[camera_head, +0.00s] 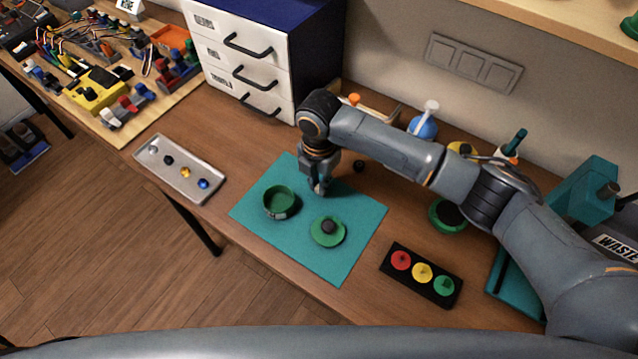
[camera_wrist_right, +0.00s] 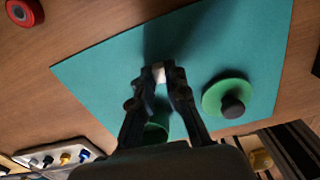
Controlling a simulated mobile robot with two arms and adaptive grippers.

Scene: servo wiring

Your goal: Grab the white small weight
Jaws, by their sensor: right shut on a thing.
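The white small weight (camera_wrist_right: 158,73) shows between the fingertips of my right gripper (camera_wrist_right: 158,84) in the right wrist view. The fingers are shut on it, over the teal mat (camera_wrist_right: 95,75). A green round dish (camera_head: 279,201) and a green disc with a dark knob (camera_head: 328,231) are on the mat near the gripper. My left gripper is not in view.
A grey tray (camera_head: 170,187) with several small coloured pieces lies left of the mat. A black holder (camera_head: 408,281) with red, yellow and green buttons lies to the right. A drawer unit (camera_head: 235,62) stands behind.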

